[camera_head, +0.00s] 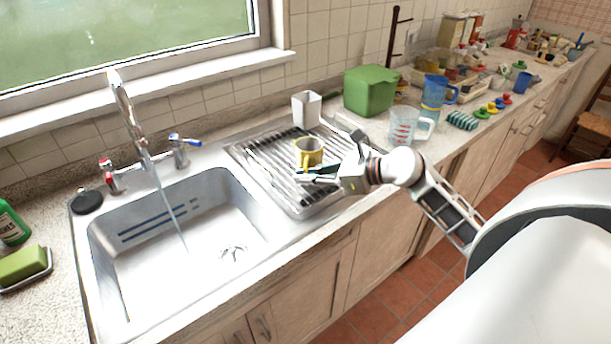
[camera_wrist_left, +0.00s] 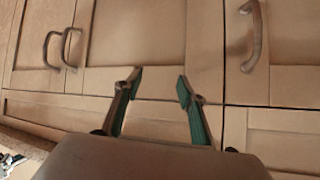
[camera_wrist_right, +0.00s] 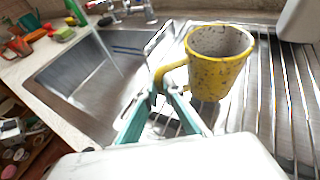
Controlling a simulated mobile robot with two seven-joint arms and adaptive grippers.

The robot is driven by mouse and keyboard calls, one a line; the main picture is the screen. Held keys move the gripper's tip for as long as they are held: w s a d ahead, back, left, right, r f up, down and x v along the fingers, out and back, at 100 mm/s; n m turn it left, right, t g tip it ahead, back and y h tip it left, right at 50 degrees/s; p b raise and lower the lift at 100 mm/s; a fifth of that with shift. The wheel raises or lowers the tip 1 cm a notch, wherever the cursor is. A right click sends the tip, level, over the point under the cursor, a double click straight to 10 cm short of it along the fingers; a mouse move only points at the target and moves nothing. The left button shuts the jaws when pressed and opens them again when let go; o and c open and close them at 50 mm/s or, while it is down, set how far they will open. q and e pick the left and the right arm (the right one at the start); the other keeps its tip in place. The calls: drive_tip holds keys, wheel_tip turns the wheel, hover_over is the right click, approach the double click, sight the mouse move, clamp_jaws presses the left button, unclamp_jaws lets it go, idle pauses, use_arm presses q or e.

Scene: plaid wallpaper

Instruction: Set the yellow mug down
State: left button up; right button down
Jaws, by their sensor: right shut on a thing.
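The yellow mug (camera_head: 309,152) is speckled and upright, over the metal drying rack (camera_head: 262,165) right of the sink. My right gripper (camera_head: 318,172) reaches in from the right, low beside the mug. In the right wrist view the mug (camera_wrist_right: 218,62) has its handle toward my right gripper (camera_wrist_right: 160,84), whose fingers are shut on that handle. I cannot tell whether the mug's base touches the rack wires. My left gripper (camera_wrist_left: 157,80) is open and empty in front of wooden cupboard doors; it does not show in the head view.
The sink (camera_head: 180,245) with a running tap (camera_head: 135,120) lies left of the rack. A white cup (camera_head: 306,109) stands behind the mug.

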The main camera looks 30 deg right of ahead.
drive_tip(key=shift+f, duration=0.1)
drive_tip(key=c, duration=2.5)
unclamp_jaws()
drive_tip(key=shift+f, duration=0.1)
drive_tip(key=shift+c, duration=0.2)
drive_tip(key=o, duration=0.4)
drive_tip(key=shift+c, duration=0.2)
drive_tip(key=shift+r, duration=0.3)
drive_tip(key=b+v, duration=0.2)
drive_tip(key=v, duration=1)
